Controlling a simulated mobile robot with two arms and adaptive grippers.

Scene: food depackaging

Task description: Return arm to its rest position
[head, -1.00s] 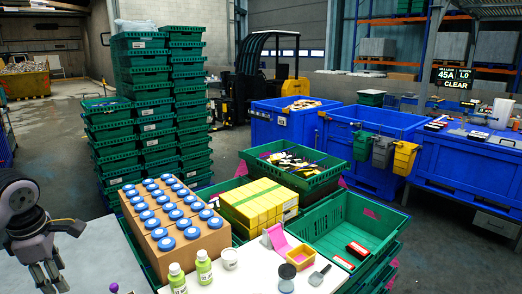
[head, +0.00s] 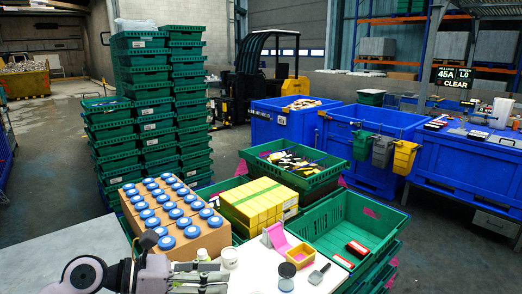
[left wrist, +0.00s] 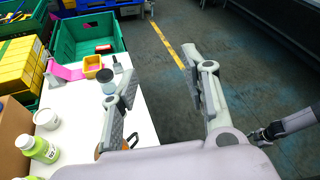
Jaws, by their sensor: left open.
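My left arm enters low at the left in the head view, and its gripper (head: 222,277) points right over the near edge of the white table (head: 262,262). In the left wrist view the two fingers of this gripper (left wrist: 162,88) stand wide apart with nothing between them. A grey arm end with dark fingers (left wrist: 262,135), seemingly my right gripper, shows at the right edge there; it is too small to tell its jaw state. My right gripper is not seen in the head view.
A green crate (head: 343,222) is at the right. Open floor (left wrist: 240,60) lies beyond the table.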

